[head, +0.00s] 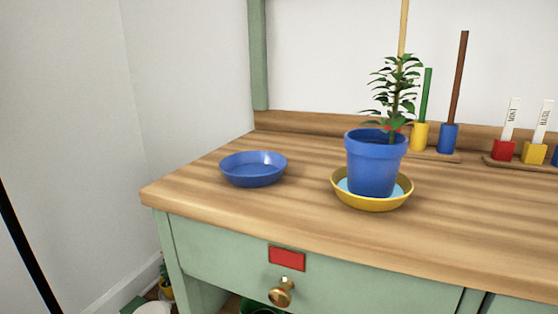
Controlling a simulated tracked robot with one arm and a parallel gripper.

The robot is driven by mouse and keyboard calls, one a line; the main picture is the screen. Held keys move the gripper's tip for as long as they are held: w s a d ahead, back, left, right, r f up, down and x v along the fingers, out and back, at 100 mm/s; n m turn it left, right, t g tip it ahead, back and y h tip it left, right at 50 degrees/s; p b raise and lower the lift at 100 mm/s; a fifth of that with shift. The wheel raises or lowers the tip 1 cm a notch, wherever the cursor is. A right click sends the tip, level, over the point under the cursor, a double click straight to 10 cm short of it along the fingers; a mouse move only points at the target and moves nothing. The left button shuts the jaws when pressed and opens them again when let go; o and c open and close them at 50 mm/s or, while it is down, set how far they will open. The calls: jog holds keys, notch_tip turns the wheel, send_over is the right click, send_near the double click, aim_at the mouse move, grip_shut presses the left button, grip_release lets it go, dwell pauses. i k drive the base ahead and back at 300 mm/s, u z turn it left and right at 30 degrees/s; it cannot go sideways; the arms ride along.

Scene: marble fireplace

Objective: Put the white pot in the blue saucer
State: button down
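The blue saucer (253,172) sits empty on the left part of the wooden bench top (230,207). No white pot can be made out for certain. A white rounded thing (153,308) shows at the bottom edge, low down left of the bench, mostly cut off; I cannot tell what it is. My gripper is not in view.
A blue pot (373,168) with a leafy plant stands in a yellow saucer (378,204) right of the blue saucer. Behind are colored blocks holding sticks (448,138) and labels (533,152). The bench has a green drawer with a brass knob (281,293). The bench top's front left is clear.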

aim_at(255, 172)
jog(key=u, duration=0.1)
jog(key=i, duration=0.85)
jog(key=u, duration=0.4)
